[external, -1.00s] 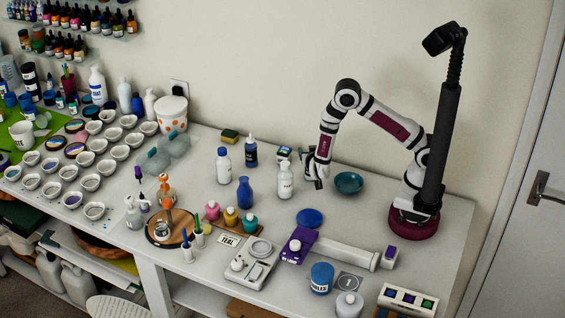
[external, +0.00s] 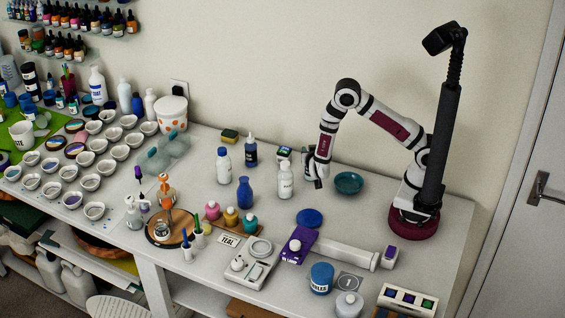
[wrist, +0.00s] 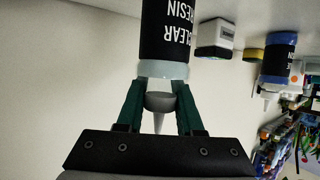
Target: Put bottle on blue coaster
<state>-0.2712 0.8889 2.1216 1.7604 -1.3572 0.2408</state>
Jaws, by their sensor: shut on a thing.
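The bottle (wrist: 168,32), with a black "CLEAR RESIN" label, a pale collar and a grey cone nozzle, fills the upper middle of the wrist view. My gripper (wrist: 160,97) is shut on its nozzle end, one dark green finger on each side. The bottle's base is out of that frame. In the external view my gripper (external: 314,178) hangs above the table beside the teal bowl; the held bottle is mostly hidden behind it. I cannot tell whether the bottle touches the table. The blue coaster (external: 310,217) lies flat and bare in front of my gripper.
A white bottle (external: 286,183) stands just left of my gripper, and a teal bowl (external: 349,182) sits to its right. A purple item (external: 298,246) lies in front of the coaster.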

